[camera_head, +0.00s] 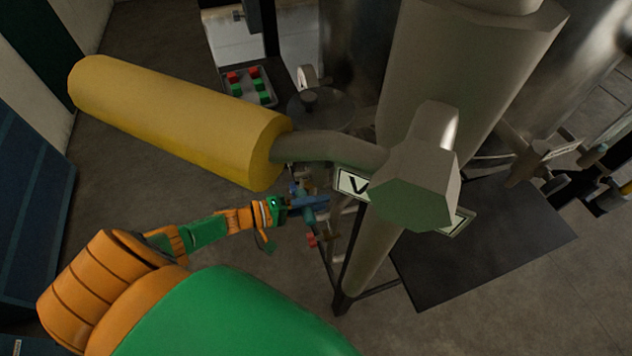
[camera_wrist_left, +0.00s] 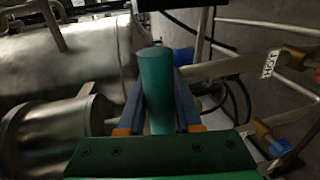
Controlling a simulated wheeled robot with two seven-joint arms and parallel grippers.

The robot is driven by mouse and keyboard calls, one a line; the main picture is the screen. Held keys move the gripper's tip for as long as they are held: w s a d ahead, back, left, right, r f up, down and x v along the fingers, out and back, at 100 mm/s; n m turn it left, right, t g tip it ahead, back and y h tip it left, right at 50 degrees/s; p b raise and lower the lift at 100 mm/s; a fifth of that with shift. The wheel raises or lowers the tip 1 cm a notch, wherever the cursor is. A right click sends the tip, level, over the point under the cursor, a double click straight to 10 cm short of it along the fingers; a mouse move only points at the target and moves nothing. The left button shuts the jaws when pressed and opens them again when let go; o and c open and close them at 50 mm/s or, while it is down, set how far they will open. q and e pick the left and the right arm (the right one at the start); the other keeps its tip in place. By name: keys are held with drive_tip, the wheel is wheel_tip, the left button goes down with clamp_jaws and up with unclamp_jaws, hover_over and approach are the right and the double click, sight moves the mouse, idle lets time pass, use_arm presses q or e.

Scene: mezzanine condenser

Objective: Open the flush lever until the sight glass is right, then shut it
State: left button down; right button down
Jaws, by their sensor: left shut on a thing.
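My left gripper (camera_head: 303,202) reaches in from the left, low beside the pipework under the big vessel. Its blue fingers are shut on a teal rod-like handle, which I take for the flush lever (camera_head: 308,214). In the left wrist view the handle (camera_wrist_left: 157,85) stands between the two fingers of the gripper (camera_wrist_left: 160,100). I cannot make out the sight glass or its level in either view. My right gripper is not in view.
A dark plate (camera_head: 490,240) lies right. The wrist view shows metal vessels (camera_wrist_left: 75,65) left and a HOT tag (camera_wrist_left: 270,63) right.

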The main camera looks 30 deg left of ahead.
use_arm(q)
drive_tip(key=shift+w+r, duration=0.1)
drive_tip(key=shift+r, duration=0.05)
idle(0.3)
drive_tip(key=c, duration=0.6)
unclamp_jaws()
drive_tip(key=v, duration=0.7)
drive_tip(key=shift+a, duration=0.1)
